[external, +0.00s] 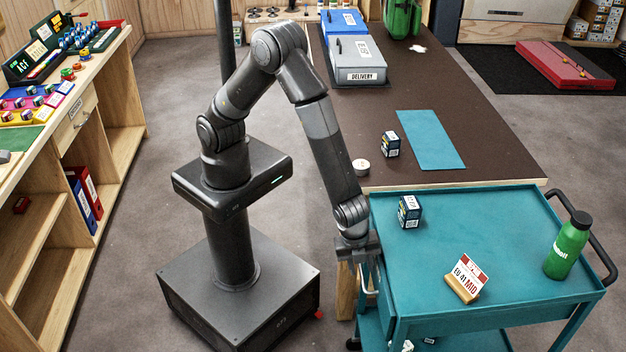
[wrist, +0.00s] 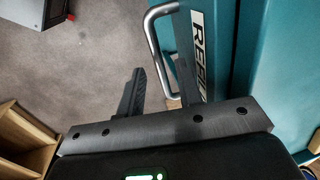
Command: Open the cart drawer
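The teal cart (external: 410,265) stands at the right, against the front end of the brown table. Its drawer front (wrist: 197,45) shows in the wrist view with a white label reading "REFI", partly cut off. A silver bar handle (wrist: 153,42) stands out from this front; in the external view it is a small bent bar (external: 373,284) on the cart's left side. My gripper (wrist: 160,77) is open, with its fingers apart on either side of the handle's lower part in the wrist view. Contact is not clear. I cannot tell whether the drawer stands slightly out.
On the cart top are a small dark box (external: 409,211), a card stand (external: 466,281) and a green bottle (external: 567,246). The brown table (external: 460,120) lies behind. A wooden shelf unit (external: 110,150) stands at the far left.

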